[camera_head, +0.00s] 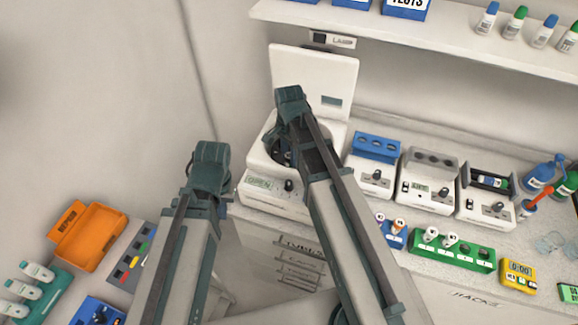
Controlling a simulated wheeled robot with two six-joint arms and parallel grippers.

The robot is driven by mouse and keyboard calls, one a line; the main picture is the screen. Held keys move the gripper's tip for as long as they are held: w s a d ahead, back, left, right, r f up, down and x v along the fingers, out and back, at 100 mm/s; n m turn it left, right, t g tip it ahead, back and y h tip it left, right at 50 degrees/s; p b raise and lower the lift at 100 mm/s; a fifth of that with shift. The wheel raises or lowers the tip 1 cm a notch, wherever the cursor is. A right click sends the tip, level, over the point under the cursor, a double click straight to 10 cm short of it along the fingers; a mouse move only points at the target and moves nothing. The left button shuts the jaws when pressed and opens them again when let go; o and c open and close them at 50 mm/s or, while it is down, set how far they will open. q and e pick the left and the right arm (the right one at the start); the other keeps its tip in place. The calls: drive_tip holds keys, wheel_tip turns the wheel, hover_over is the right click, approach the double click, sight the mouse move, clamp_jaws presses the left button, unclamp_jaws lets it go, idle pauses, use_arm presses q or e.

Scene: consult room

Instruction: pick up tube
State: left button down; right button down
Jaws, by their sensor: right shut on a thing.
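My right gripper (291,100) is over the open centrifuge (270,196). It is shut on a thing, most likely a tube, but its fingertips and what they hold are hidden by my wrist. My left gripper (209,168) is left of the centrifuge, in front of the bench. Its fingers are hidden, so I cannot tell if it is open or shut. White-capped tubes (431,235) stand in the green rack (465,254) at the right. Orange-and-white-topped tubes (398,225) stand in a small blue rack (392,241).
The centrifuge lid (313,75) stands raised. Behind the racks are a blue-block device (376,148), a grey-block device (430,168) and a dark-topped device (487,190). A yellow timer (518,274) sits at the right. An orange tray (88,238) is at the left. A shelf (430,40) hangs above.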

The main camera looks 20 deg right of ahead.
drive_tip(key=shift+r, duration=0.1)
idle(0.4)
wheel_tip(320, 180, up, 10)
drive_tip(key=p, duration=1)
